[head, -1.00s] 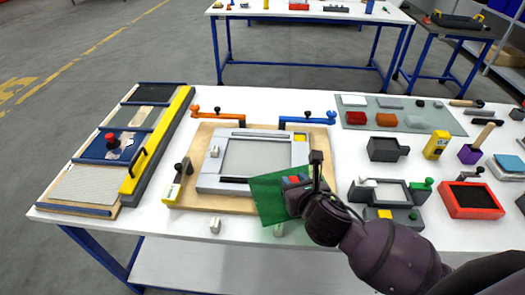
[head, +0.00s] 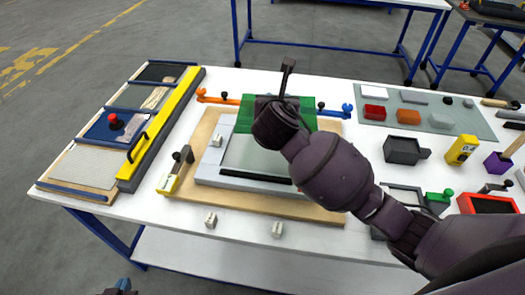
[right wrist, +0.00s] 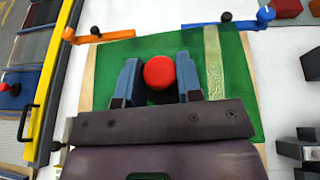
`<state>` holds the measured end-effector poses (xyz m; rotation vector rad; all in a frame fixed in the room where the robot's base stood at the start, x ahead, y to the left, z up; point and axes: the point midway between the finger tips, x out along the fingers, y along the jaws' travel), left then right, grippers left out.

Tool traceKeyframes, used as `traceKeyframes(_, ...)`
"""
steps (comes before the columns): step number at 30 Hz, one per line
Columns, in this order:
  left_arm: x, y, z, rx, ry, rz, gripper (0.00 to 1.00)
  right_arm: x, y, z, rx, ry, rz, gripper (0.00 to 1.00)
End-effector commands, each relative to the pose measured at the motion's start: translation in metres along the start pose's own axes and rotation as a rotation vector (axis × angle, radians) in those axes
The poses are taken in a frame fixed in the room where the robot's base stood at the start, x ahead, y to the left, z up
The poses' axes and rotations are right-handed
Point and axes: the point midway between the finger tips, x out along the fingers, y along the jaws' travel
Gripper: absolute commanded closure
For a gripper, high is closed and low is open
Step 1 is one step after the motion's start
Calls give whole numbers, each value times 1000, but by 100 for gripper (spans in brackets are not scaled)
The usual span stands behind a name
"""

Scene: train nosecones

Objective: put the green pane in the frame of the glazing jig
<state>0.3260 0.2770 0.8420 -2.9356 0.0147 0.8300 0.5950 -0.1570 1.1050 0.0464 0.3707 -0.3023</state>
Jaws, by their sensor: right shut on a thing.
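The green pane (head: 245,113) is over the far part of the glazing jig's grey frame (head: 210,165), partly hidden by my right wrist. The frame sits on a wooden board (head: 325,213). In the right wrist view the green pane (right wrist: 110,62) spreads below my right gripper (right wrist: 160,88), whose blue fingers are shut around a red-topped holder (right wrist: 159,72) at the pane. I cannot tell whether the pane touches the frame. My left gripper (head: 122,286) barely shows at the bottom left edge; its jaws cannot be judged.
An orange clamp (head: 215,98) and a blue clamp (head: 335,112) stand at the board's far edge. A yellow-ended toggle (head: 170,181) is at its left. Small pale blocks (head: 211,219) lie in front. A yellow rail (head: 160,125) and sample panels are further left.

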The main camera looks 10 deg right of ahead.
Motion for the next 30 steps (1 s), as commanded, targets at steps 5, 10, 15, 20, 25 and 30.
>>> traceKeyframes(5,1,0,1,1,1,0,100,-2,25,32,30,7,-48,100)
traceKeyframes(10,1,0,0,2,3,0,100,-4,36,47,42,15,-74,100)
traceKeyframes(15,2,0,1,2,3,0,100,-2,39,41,45,21,-83,100)
traceKeyframes(20,4,0,2,2,5,0,100,9,39,13,43,23,-83,100)
traceKeyframes(25,6,1,4,2,8,1,100,22,40,-18,43,22,-83,100)
traceKeyframes(30,8,1,6,2,9,2,100,34,40,-50,42,22,-83,100)
